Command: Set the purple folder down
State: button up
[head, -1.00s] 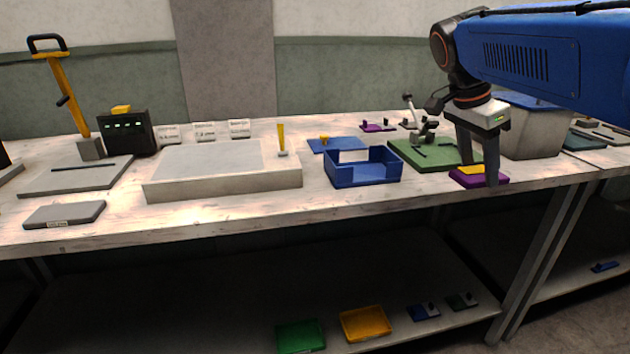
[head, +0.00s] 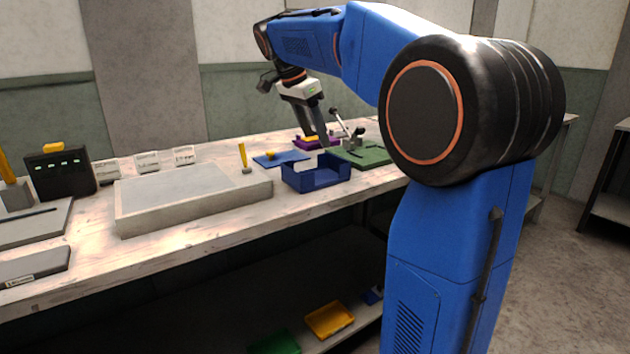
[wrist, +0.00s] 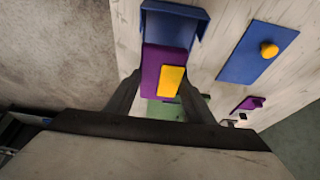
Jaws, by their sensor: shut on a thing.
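My gripper (head: 314,134) is shut on the purple folder, its two fingers on either side of it. In the wrist view the purple folder (wrist: 151,72) shows between the fingertips, with a yellow block (wrist: 172,80) on its face. In the head view the folder is small and partly hidden by the fingers, above the back of the bench, behind the blue open-front tray (head: 316,176). In the wrist view the folder overlaps the near end of the blue tray (wrist: 170,32). Its height above the bench is hard to tell.
A blue plate with a yellow knob (head: 280,158) lies left of the tray. A green base with a lever (head: 362,155) stands to its right. A small purple plate with a knob (wrist: 249,104) lies nearby. A large grey slab (head: 190,200) fills the bench's middle.

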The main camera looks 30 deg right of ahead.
aim_at(318, 179)
jog(key=shift+w, duration=0.4)
jog(key=shift+w+f, duration=0.1)
jog(key=shift+f, duration=4.8)
jog(key=shift+f, duration=0.1)
jog(key=o, duration=0.9)
